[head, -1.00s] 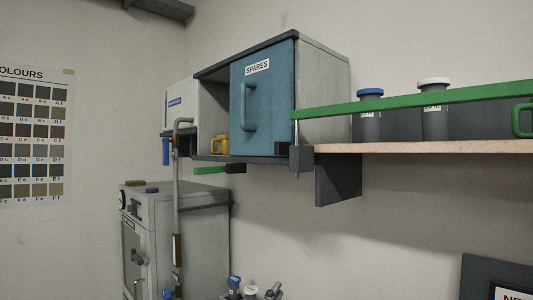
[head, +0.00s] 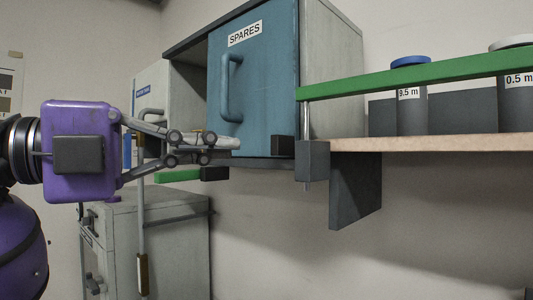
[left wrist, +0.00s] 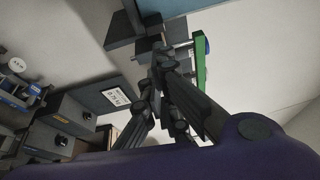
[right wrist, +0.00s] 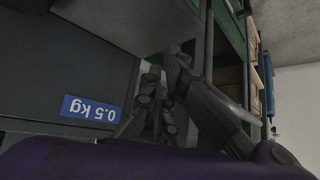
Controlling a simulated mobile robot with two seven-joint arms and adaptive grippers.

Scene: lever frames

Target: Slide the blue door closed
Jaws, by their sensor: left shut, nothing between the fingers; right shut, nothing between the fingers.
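The blue door (head: 265,75) with a SPARES label and a vertical blue handle (head: 228,90) covers the right part of the grey wall cabinet (head: 335,80). A dark open gap shows to the left of the door. My left gripper (head: 238,143) is shut and empty, pointing right, in front of the door's lower part and below the handle; I cannot tell whether it touches. In the left wrist view, its fingers (left wrist: 158,62) are closed, with a blue surface at the top edge. My right gripper (right wrist: 165,65) is shut and empty, outside the head view.
A green bar (head: 400,82) runs across the front of the wooden shelf (head: 450,143), with a dark block (head: 312,160) at its left end. Lidded jars (head: 411,105) stand behind it. A grey cabinet (head: 160,240) stands below. A dark box (right wrist: 65,65) is beside my right gripper.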

